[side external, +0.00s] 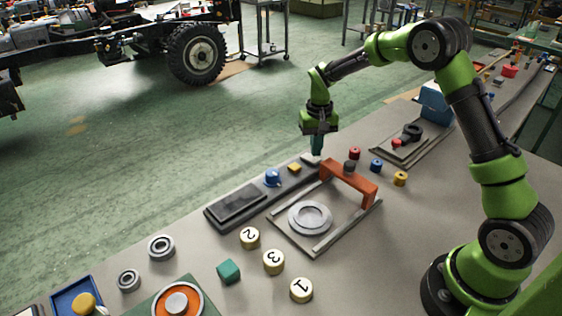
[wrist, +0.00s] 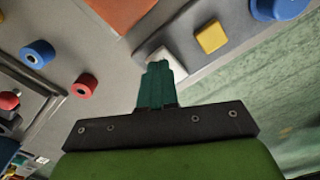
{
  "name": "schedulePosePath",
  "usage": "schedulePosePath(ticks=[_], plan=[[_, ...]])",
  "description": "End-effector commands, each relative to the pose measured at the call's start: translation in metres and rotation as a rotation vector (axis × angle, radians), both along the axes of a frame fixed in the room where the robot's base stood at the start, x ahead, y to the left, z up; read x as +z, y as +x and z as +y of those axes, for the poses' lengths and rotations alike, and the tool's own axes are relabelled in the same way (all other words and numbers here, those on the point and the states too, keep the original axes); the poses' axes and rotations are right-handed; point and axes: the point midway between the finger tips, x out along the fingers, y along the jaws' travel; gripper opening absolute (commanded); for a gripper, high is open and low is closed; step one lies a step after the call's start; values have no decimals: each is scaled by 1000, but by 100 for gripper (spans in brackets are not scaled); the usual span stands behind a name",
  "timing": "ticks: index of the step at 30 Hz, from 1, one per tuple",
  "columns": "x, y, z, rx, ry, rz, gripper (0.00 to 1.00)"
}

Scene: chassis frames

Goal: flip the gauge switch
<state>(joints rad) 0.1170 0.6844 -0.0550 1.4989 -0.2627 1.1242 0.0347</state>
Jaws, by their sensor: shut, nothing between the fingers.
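The gauge panel (side external: 237,204) is a long dark grey base with a black screen, lying along the table's far edge. A blue knob (side external: 272,177), a yellow button (side external: 294,167) and a pale grey switch-like piece (side external: 311,158) sit along its right end. My gripper (side external: 317,152) is shut, points down and is at the pale piece. In the wrist view my gripper (wrist: 158,68) partly covers the pale piece (wrist: 152,54); I cannot tell whether they touch. The yellow button (wrist: 211,37) and blue knob (wrist: 277,8) are to its upper right.
An orange bridge (side external: 349,180) over a framed plate stands just in front of my gripper. Red (side external: 355,153), blue (side external: 376,165) and yellow (side external: 400,178) spools stand to its right. Numbered discs (side external: 273,261) lie nearer. Open floor (side external: 150,170) lies beyond the table edge.

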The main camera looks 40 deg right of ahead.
Motion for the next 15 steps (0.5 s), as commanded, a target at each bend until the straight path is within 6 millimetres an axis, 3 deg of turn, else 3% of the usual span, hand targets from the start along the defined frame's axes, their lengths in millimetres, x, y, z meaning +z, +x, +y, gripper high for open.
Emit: schedulePosePath(ticks=[15], plan=[[-4, 0, 0, 0, 1, 1, 0]])
